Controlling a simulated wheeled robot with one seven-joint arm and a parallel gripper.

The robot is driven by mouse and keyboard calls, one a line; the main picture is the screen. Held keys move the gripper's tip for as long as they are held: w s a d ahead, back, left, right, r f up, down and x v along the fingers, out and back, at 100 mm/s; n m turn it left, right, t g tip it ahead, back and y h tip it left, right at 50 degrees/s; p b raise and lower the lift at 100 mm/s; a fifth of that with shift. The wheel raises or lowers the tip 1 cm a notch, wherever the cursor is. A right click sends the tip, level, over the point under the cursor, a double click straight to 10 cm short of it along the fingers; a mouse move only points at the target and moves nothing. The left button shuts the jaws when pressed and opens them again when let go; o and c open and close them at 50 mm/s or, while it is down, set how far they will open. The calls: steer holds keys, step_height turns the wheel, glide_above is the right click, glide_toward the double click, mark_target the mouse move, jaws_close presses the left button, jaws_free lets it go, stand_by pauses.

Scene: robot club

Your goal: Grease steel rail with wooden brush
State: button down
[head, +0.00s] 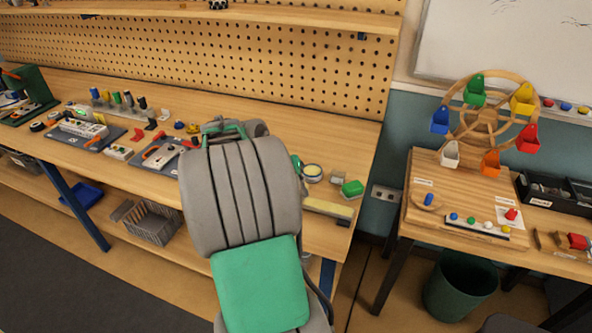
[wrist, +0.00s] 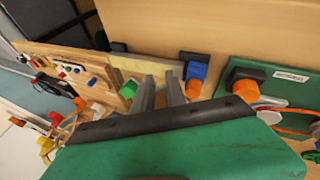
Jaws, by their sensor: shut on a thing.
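A pale bar (head: 328,207) with a yellowish top, which looks like the steel rail, lies along the front edge of the bench, right of my arm; it seems to show in the wrist view as a pale strip (wrist: 130,66) beyond my fingers. My gripper (wrist: 162,92) is hidden behind my arm in the head view. In the wrist view its two grey fingers are a little apart, shut on a thin thing that barely shows, most likely the wooden brush. No brush shows elsewhere. I cannot tell whether it touches the rail.
A round tin (head: 312,171) and a green block (head: 352,188) stand behind the rail. A blue and orange thing (wrist: 195,74) is right of my fingers. Tools and small parts crowd the bench's left. A second table (head: 420,214) with a toy Ferris wheel (head: 485,118) stands right.

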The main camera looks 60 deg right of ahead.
steer(key=shift+w+r+p, duration=0.2)
steer(key=shift+r+p, duration=0.45)
steer(key=shift+r, duration=0.35)
steer(key=shift+s+r+p, duration=0.1)
steer(key=shift+r+p, duration=1.25)
steer(key=shift+r, duration=0.3)
